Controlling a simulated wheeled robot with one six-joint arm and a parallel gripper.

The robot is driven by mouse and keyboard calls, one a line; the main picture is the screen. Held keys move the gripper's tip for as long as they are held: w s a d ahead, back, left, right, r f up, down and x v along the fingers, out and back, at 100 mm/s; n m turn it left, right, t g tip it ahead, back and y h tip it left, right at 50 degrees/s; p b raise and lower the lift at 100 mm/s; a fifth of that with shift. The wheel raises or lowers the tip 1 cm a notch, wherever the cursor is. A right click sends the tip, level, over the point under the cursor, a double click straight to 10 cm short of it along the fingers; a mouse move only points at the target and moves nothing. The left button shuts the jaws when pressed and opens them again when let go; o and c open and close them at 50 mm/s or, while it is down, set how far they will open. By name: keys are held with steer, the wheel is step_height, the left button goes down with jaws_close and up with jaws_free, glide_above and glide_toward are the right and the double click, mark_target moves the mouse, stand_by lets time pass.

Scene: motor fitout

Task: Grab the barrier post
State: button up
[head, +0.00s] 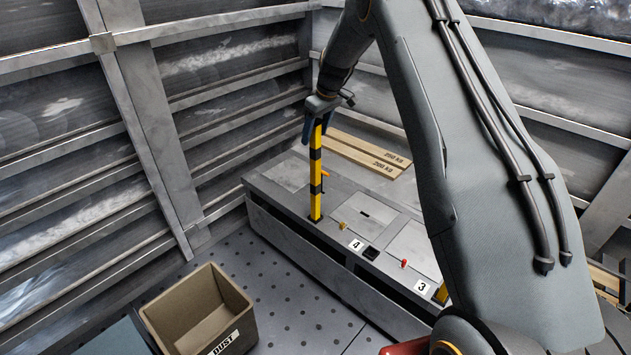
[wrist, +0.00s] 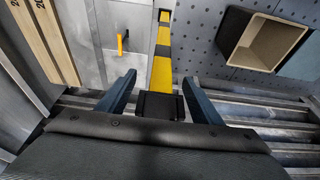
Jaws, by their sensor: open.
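The barrier post (head: 316,180), striped yellow and black, stands upright on a low grey metal platform in the head view. My gripper (head: 317,128) is at its upper end, pointing down. In the wrist view the post (wrist: 163,70) runs away from the camera, between the two blue fingers of my gripper (wrist: 159,82). The fingers are open, with a visible gap on each side of the post. Part of the post's top is hidden by the gripper in the head view.
Another yellow piece (head: 441,293) is partly hidden by my arm. Planks (head: 365,155) lie behind. A brown DUST bin (head: 165,318) stands at front left. Ribbed metal walls are close behind.

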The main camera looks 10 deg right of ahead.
jaws_close()
steer(key=shift+r, duration=0.1)
stand_by(0.3)
